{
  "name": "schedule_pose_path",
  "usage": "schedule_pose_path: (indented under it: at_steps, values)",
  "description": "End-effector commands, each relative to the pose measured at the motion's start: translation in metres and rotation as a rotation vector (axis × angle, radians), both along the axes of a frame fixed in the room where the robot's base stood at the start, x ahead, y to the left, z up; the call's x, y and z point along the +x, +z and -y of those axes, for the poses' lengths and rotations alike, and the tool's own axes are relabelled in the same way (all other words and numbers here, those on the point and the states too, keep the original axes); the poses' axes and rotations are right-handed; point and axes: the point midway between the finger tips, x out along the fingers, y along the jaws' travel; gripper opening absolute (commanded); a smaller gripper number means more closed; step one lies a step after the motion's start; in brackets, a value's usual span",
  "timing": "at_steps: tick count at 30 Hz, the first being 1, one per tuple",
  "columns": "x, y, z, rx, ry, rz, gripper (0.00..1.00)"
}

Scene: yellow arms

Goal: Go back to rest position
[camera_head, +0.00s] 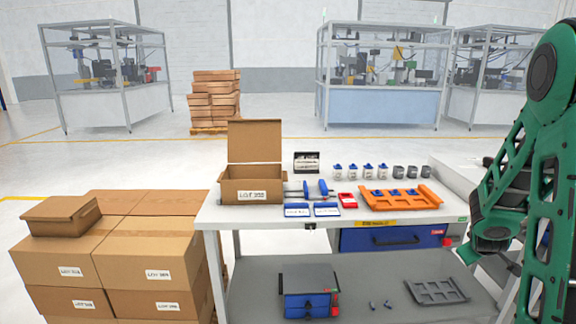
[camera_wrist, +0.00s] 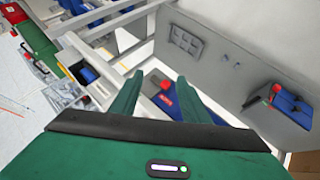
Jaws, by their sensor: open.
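My green arm (camera_head: 535,170) stands folded at the right edge of the head view, beside the right end of the workbench (camera_head: 235,214). My gripper (camera_wrist: 168,77) shows in the wrist view with its two green fingers apart. Nothing is between the fingers. Behind them are the bench's blue drawer (camera_wrist: 190,108) and the grey lower shelf (camera_wrist: 215,68). The fingers appear clear of the bench. In the head view I cannot clearly make out the fingers.
The bench holds an open cardboard box (camera_head: 252,190), an orange tray (camera_head: 402,196) and several small parts. A blue case (camera_head: 308,293) and a grey tray (camera_head: 437,291) lie on the lower shelf. Stacked cartons (camera_head: 150,245) stand at left.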

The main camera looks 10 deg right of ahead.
Motion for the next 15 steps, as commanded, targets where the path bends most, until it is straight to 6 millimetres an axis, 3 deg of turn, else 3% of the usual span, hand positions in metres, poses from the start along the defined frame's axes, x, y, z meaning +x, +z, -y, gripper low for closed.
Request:
schedule_pose_path:
  at_steps: [1, 8, 15]
  values:
    - [-0.012, 0.010, -0.010, 0.046, -0.032, -0.002, 0.42]
    - [-0.077, 0.034, -0.059, 0.277, -0.196, -0.057, 0.42]
    - [-0.156, 0.056, -0.122, 0.503, -0.362, -0.138, 0.42]
